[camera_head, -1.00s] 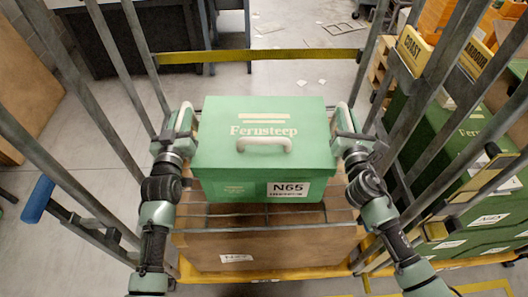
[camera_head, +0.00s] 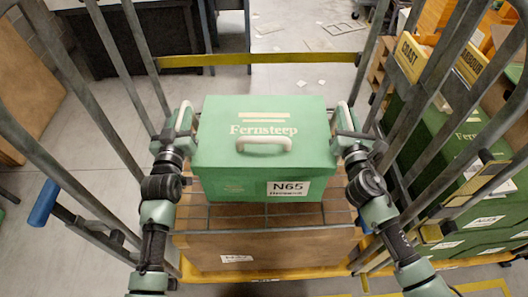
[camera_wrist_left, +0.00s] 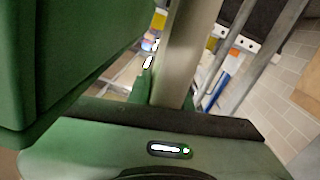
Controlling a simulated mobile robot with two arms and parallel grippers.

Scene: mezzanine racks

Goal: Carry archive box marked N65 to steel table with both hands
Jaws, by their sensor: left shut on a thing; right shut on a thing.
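The green archive box marked N65 (camera_head: 264,150) is in the middle of the head view, level, above a wire shelf (camera_head: 262,217) in a cage trolley. It has a white handle on its lid and "Fernsteep" lettering. My left gripper (camera_head: 186,118) is shut on its left side. My right gripper (camera_head: 344,117) is shut on its right side. The fingertips are partly hidden by the box sides and my wrists. In the left wrist view the green box side (camera_wrist_left: 70,60) fills the upper left, beside my finger. The steel table cannot be made out for sure.
Grey trolley bars (camera_head: 138,55) rise close on both sides, with a yellow strap (camera_head: 260,57) across the back. A brown carton (camera_head: 265,250) sits below the shelf. More green boxes (camera_head: 455,150) stand at right. A dark desk (camera_head: 150,35) is at the back left.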

